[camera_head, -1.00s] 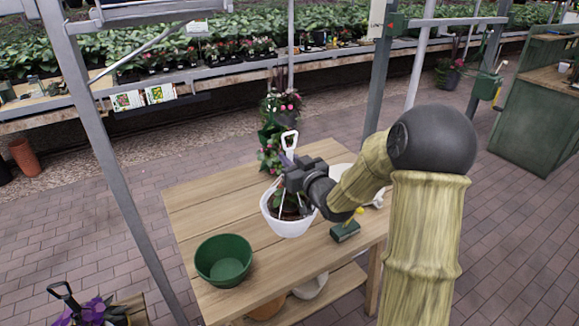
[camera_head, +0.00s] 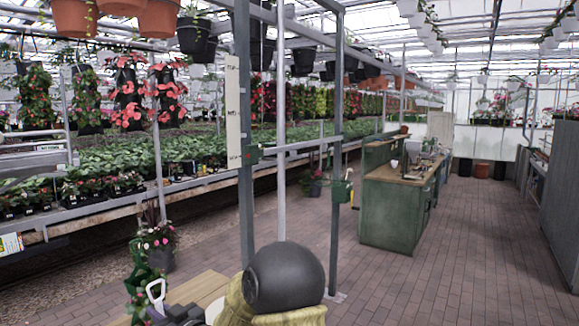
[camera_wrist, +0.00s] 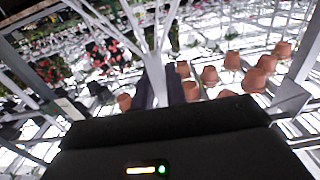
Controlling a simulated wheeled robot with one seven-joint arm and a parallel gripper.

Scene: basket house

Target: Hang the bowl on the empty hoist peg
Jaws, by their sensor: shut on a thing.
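My gripper (camera_head: 168,312) is at the bottom edge of the head view, mostly cut off. It is shut on the hanger of the white bowl; the hanger's white loop handle (camera_head: 156,292) rises beside it. In the wrist view my gripper's dark fingers (camera_wrist: 160,88) close around the white hanger stem (camera_wrist: 154,72), and thin white straps spread from it toward the top. The bowl's body is below the head view and cannot be made out in the wrist view.
The wooden table (camera_head: 200,288) shows only a far part at the bottom. A flowering plant (camera_head: 150,250) stands behind it. A grey crossbar (camera_head: 300,145) links the posts. A green counter (camera_head: 395,205) stands further back. Open brick floor (camera_head: 480,250) lies to the right.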

